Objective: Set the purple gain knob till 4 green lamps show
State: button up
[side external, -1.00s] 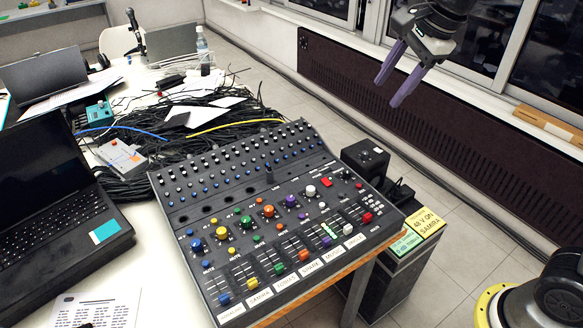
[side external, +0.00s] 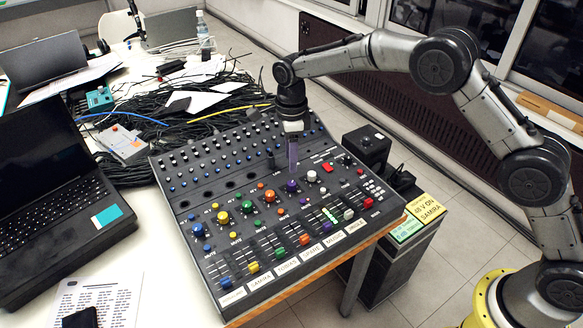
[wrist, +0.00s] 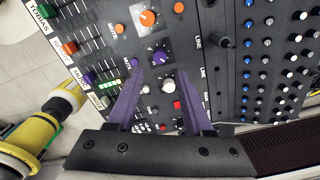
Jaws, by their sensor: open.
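The purple gain knob (side external: 291,186) sits in the upper row of the mixer (side external: 225,267), between an orange knob and a white knob. In the wrist view the purple knob (wrist: 160,55) shows just beyond the fingertips, roughly centred between them. My gripper (side external: 292,170) points down over the mixer with its purple fingers at this knob. In the wrist view my gripper (wrist: 159,78) is open, with nothing held. Whether a finger touches the knob I cannot tell. A short row of lit green lamps (wrist: 104,85) shows beside the faders; the lamps also show in the side view (side external: 330,214).
A white knob (wrist: 168,85) and a red button (side external: 327,168) lie close to the fingers. An orange knob (side external: 268,196) stands on the other side. A black box (side external: 367,147) stands behind the mixer's right edge. A laptop (side external: 50,205) and cables (side external: 190,125) lie left and behind.

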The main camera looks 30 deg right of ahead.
aim_at(291, 183)
notch_tip(291, 183, down, 8)
jog(key=shift+s, duration=0.1)
jog(key=shift+f, duration=0.1)
jog(key=shift+c, duration=0.6)
jog(key=c, duration=0.6)
jog(key=shift+n, duration=0.9)
jog(key=shift+c, duration=0.2)
jog(key=o, duration=0.5)
jog(key=shift+n, duration=0.3)
jog(key=o, duration=0.5)
